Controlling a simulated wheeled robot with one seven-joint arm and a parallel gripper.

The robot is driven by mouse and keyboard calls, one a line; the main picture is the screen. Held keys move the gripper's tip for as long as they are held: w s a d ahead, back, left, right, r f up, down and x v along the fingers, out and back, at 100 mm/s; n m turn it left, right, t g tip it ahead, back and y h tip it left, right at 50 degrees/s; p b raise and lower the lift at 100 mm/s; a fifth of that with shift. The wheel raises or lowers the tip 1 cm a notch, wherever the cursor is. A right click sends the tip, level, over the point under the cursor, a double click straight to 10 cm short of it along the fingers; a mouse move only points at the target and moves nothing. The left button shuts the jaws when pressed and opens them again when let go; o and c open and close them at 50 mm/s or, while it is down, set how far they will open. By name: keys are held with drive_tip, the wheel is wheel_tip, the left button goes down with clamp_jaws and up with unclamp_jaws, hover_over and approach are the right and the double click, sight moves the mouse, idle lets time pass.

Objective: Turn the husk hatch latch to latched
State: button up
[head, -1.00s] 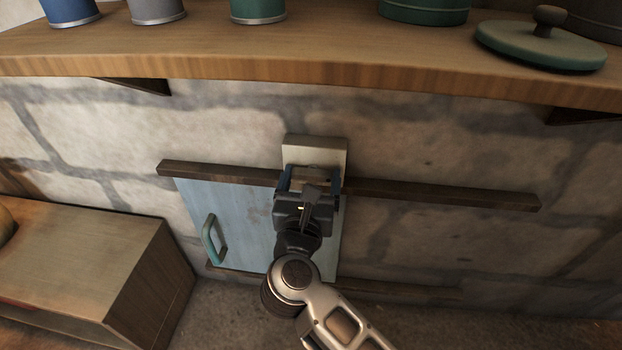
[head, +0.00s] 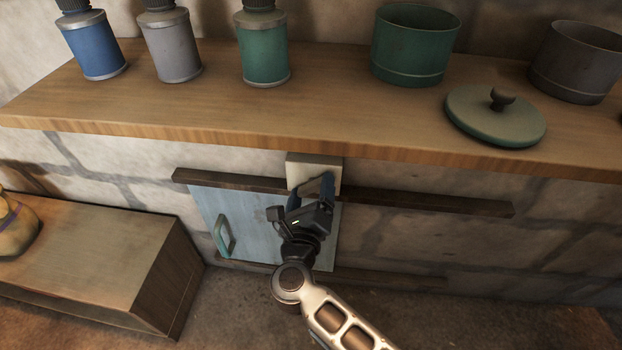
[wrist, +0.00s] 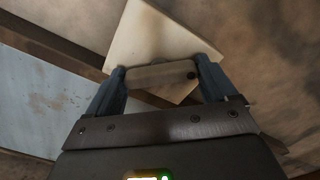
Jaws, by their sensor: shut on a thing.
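The husk hatch (head: 262,222) is a pale blue sliding panel between two dark wooden rails, with a green handle (head: 223,236) at its left. A cream mounting plate (head: 314,168) sits at its upper right, over the top rail. My gripper (head: 313,190) is in front of this plate and hides the latch in the head view. In the wrist view, the latch (wrist: 160,76) is a short grey-brown bar lying between my two blue-grey fingers, which are shut on it. The cream plate (wrist: 140,38) shows behind it, tilted relative to my gripper.
A wooden shelf (head: 330,115) overhangs the hatch closely, with bottles, a green pot (head: 414,45), a dark pot (head: 577,62) and a green lid (head: 495,115) on it. A wooden box (head: 110,265) stands at lower left.

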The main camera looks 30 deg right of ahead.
drive_tip(key=n+p, duration=0.5)
drive_tip(key=shift+r+n, duration=0.2)
drive_tip(key=shift+n, duration=0.1)
drive_tip(key=shift+f+n+p, duration=0.15)
drive_tip(key=shift+n+p, duration=1.25)
drive_tip(key=shift+n, duration=0.7)
drive_tip(key=o, duration=0.8)
drive_tip(key=shift+o, duration=0.2)
drive_tip(key=v, duration=0.7)
drive_tip(key=shift+s+a, duration=0.25)
drive_tip(key=shift+s, duration=0.05)
drive_tip(key=shift+f, duration=0.1)
